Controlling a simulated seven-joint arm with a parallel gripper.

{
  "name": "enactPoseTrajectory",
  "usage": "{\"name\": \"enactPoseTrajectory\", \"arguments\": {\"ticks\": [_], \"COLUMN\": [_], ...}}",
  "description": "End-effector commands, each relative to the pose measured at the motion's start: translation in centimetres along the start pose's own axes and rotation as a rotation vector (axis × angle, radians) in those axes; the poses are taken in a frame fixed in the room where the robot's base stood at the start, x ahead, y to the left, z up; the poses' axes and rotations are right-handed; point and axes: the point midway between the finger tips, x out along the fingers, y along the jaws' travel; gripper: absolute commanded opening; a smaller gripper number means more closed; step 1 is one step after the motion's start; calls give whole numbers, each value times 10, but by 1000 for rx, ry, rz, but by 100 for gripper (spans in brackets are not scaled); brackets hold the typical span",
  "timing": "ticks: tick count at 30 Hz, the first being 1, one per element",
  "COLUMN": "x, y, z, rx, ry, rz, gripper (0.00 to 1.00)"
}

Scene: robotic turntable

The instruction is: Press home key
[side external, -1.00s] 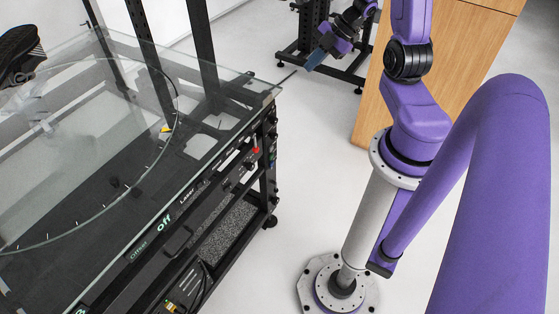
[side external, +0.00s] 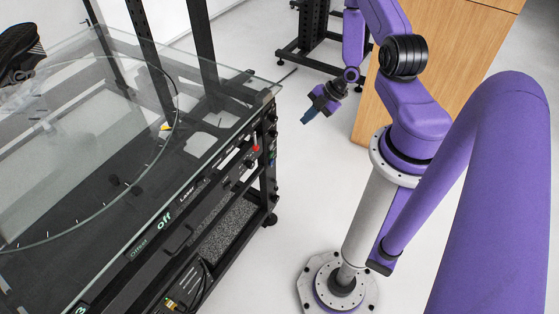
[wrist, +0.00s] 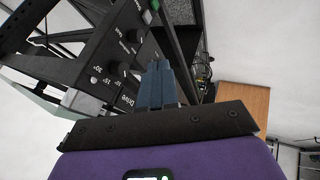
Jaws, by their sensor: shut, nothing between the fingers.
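The turntable's control panel runs along the black frame's front and end. In the side view, its front strip (side external: 170,228) shows the lit word "off" and the labels "Laser" and "Offset". A red button (side external: 256,148) sits near the right corner. In the wrist view, the end panel (wrist: 110,50) has black knobs (wrist: 117,68), small buttons and white labels such as "Drive". I cannot tell which key is home. My gripper (side external: 306,119) is shut and empty, in the air to the right of the frame, not touching it. Its blue fingers also show in the wrist view (wrist: 158,66).
A glass top (side external: 235,82) with a round disc edge covers the black frame. A dark shoe (side external: 20,52) is at the far left. A wooden cabinet (side external: 455,45) stands behind my arm. The floor between frame and arm is clear.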

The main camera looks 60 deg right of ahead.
Motion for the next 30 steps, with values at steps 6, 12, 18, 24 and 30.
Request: {"name": "enactPoseTrajectory", "arguments": {"ticks": [6, 12, 18, 24, 30], "x": [46, 87, 115, 125, 126], "y": [-26, -48, -62, -67, -67], "z": [24, 45, 61, 67, 67], "rx": [3, 0, 0, 0, 0], "ry": [2, 1, 0, 0, 0], "rz": [-3, -2, 0, 0, 0], "gripper": [0, 0, 0, 0, 0]}}
